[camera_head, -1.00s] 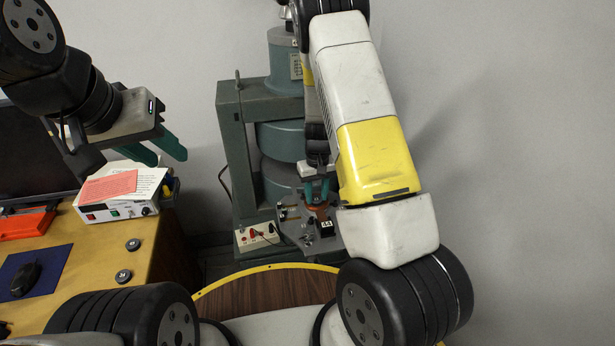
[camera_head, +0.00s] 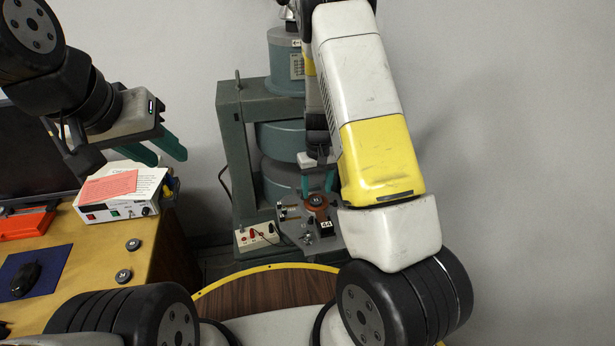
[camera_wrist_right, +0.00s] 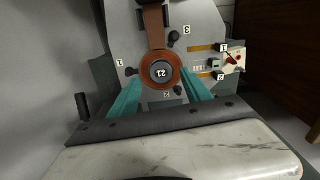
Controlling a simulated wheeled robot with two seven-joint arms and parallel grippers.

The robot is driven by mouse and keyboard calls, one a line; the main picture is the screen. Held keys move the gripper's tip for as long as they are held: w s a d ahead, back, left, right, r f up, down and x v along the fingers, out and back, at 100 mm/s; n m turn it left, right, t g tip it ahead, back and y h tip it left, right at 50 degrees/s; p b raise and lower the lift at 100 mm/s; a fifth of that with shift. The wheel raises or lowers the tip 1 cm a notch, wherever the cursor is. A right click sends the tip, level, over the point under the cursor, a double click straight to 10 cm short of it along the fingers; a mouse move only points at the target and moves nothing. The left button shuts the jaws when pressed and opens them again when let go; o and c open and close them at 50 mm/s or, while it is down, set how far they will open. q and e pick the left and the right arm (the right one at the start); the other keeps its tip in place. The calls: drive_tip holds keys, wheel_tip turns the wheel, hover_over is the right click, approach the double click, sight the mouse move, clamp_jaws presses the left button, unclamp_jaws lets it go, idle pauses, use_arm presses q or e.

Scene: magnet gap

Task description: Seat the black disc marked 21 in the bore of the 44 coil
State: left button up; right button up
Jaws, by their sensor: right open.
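The black disc marked 21 (camera_wrist_right: 161,72) sits inside the round bore of the copper-coloured coil (camera_wrist_right: 148,60) in the right wrist view, looking centred; how deep it sits I cannot tell. In the head view the coil (camera_head: 316,209) is on the grey plate behind the black 44 label (camera_head: 326,224), with the disc (camera_head: 316,199) dark in its middle. My right gripper (camera_head: 317,184) is open, its teal fingers spread on either side of the coil and disc, clear of the disc. My left gripper (camera_head: 168,159) is open and empty above the desk at left.
The grey plate (camera_wrist_right: 205,30) carries several black knobs and number tags. A green magnet frame (camera_head: 232,150) stands behind it. Two loose dark discs (camera_head: 133,244) (camera_head: 123,276) lie on the wooden desk (camera_head: 85,255). A white power box (camera_head: 115,205) stands there too.

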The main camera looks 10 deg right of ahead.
wheel_tip(320, 180, up, 9)
wheel_tip(320, 180, up, 17)
drive_tip(key=t+y, duration=0.2)
drive_tip(key=t, duration=0.1)
hover_over(316, 200)
drive_tip(key=s+a, duration=0.2)
drive_tip(key=s, duration=0.8)
drive_tip(key=s+r+t, duration=0.1)
drive_tip(key=s+r, duration=0.2)
drive_tip(key=s, duration=0.4)
drive_tip(key=s+r+m+t, duration=0.1)
drive_tip(key=s+r+t, duration=0.1)
drive_tip(key=s+r, duration=0.2)
drive_tip(key=s, duration=0.3)
drive_tip(key=shift+r, duration=0.2)
drive_tip(key=shift+s, duration=0.1)
